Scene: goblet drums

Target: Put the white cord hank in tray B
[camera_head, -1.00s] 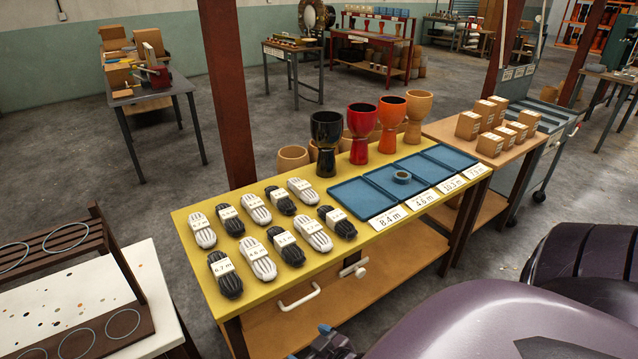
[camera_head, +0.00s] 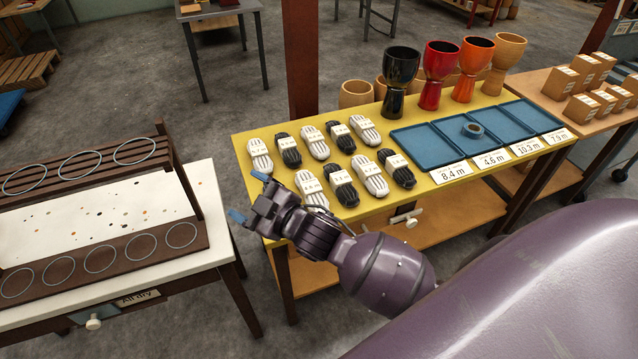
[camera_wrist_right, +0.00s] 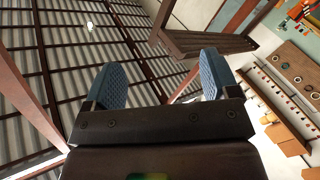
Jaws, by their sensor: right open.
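Several white cord hanks with paper labels, such as this white cord hank (camera_head: 370,178), lie in two rows with dark hanks (camera_head: 396,170) on the yellow table (camera_head: 245,150). Most label print is too small to read. Blue trays (camera_head: 428,148) sit side by side to their right; no letter B is legible. My right gripper (camera_head: 248,196) is open and empty, at the table's front left corner, left of the front-row hanks. My forearm hides part of the nearest white hank. In the right wrist view, the open fingers (camera_wrist_right: 162,78) have nothing between them. My left gripper is out of view.
A grey ring (camera_head: 473,130) lies in the second tray from the left. Length cards (camera_head: 455,172) line the trays' front. Goblet drums (camera_head: 401,68) stand behind them. A dark wooden rack (camera_head: 155,240) stands on a white table at left. A gap of floor separates both tables.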

